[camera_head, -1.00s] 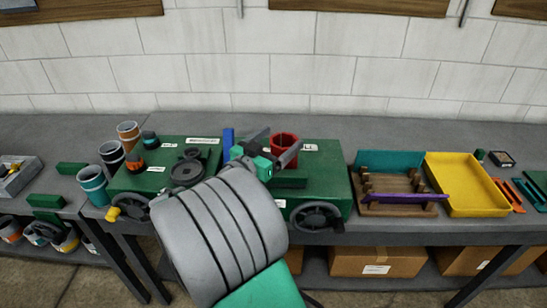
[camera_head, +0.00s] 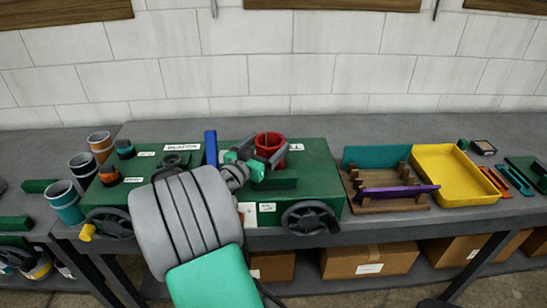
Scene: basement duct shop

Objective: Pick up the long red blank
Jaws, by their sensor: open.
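A red hollow cylinder (camera_head: 270,139), the only clearly red blank in view, stands upright on the green machine (camera_head: 318,160). Its open top faces up, and its lower part is partly hidden by my gripper. My gripper (camera_head: 262,147) is open, with its two dark fingers pointing toward the back right. The fingers appear at either side of the red blank's lower part in the picture. I cannot tell whether they touch it or how deep it sits between them.
A blue upright block (camera_head: 211,148) stands left of my gripper. Teal (camera_head: 64,204), dark (camera_head: 83,170) and orange (camera_head: 101,145) cylinders stand at left. Right of the machine are a wooden rack (camera_head: 389,200) with a purple strip and a yellow tray (camera_head: 455,176).

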